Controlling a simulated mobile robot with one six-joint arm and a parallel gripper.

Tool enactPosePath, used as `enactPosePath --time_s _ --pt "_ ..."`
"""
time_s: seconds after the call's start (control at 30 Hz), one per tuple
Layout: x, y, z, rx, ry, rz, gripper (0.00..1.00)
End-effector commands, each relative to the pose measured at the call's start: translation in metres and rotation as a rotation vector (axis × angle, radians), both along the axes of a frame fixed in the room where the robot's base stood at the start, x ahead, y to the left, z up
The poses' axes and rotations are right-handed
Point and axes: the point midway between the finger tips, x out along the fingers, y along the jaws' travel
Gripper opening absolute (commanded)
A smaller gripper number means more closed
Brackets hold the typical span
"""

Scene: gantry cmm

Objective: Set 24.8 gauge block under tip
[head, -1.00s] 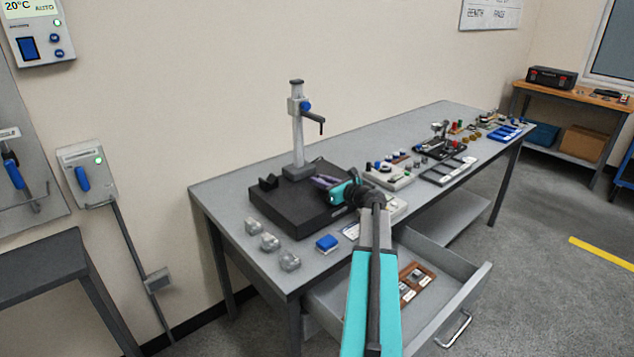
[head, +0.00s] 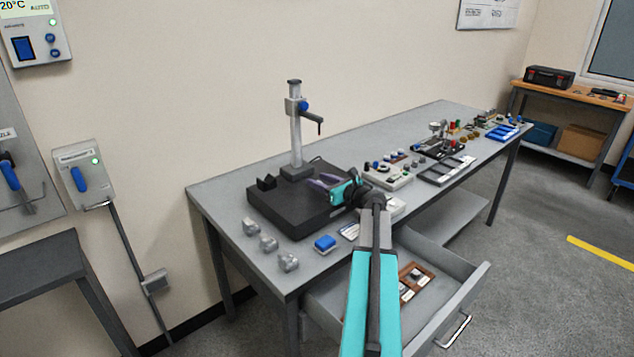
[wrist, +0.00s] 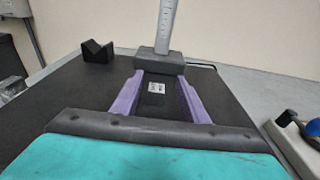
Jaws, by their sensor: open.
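My gripper (head: 321,182) is open, low over the black granite plate (head: 278,212), in front of the stand's foot. In the wrist view its purple fingers (wrist: 156,92) are spread to either side of a small pale patch with dark marks (wrist: 157,87). I cannot tell whether this patch is a gauge block or a label. The stand's column (head: 296,135) rises from the plate and carries a side arm with a dark tip (head: 319,127), above my gripper. A wooden case (head: 415,280) with small pieces lies in the open drawer.
A black V-block (head: 267,182) sits at the plate's left. Several grey metal pieces (head: 268,243) and a blue-topped item (head: 325,243) lie at the bench's near left. Instruments and trays (head: 447,170) crowd the right. The open drawer (head: 455,305) juts out in front.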

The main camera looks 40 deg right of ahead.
Motion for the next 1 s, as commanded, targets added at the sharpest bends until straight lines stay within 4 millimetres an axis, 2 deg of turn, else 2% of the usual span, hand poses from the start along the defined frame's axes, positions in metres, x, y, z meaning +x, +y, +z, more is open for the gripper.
enactPosePath --time_s 0.03,0.8,1.0 --pt "-0.013 -0.005 -0.019 -0.006 0.027 -0.013 0.40" --pt "-0.114 0.015 0.017 -0.005 0.003 0.002 0.40" --pt "-0.129 0.017 0.021 -0.003 0.001 0.005 0.40"
